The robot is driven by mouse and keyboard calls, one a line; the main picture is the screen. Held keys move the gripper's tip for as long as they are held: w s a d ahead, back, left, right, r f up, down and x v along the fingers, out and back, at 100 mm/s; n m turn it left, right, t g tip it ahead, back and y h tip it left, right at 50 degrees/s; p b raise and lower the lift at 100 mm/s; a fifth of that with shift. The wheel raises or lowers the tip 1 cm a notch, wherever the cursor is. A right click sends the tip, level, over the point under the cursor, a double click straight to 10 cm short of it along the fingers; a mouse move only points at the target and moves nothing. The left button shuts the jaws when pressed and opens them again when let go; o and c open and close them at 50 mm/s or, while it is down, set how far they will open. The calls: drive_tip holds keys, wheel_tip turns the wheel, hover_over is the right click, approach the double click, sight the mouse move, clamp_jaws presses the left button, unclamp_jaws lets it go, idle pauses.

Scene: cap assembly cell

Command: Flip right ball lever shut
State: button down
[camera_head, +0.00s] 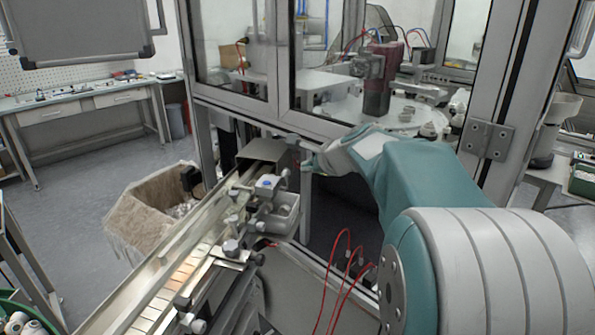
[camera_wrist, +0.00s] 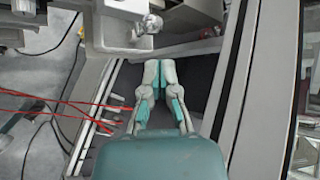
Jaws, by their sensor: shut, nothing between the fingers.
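My gripper (camera_wrist: 158,68) is shut and empty in the wrist view, its two pale fingertips together. A shiny metal ball knob (camera_wrist: 153,22), likely of a ball lever, is just beyond the fingertips, with a small gap in the picture. In the head view, my gripper (camera_head: 306,162) points left toward the far end of the conveyor (camera_head: 190,238), and its tips are small there. A small grey knob (camera_head: 285,173) stands on the rail fixture just left of the gripper. I cannot tell for sure which knob is the right ball lever, or whether it is open.
A grey metal bin (camera_head: 286,212) hangs beside the conveyor below my gripper. The framed glass enclosure (camera_head: 330,128) stands close behind the arm. Red cables (camera_head: 343,272) loop below it. A fabric-lined box (camera_head: 150,212) stands left of the conveyor.

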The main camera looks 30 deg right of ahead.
drive_tip(key=v, duration=0.4)
drive_tip(key=shift+s+d, duration=0.15)
drive_tip(key=shift+d, duration=0.2)
drive_tip(key=shift+a, duration=0.1)
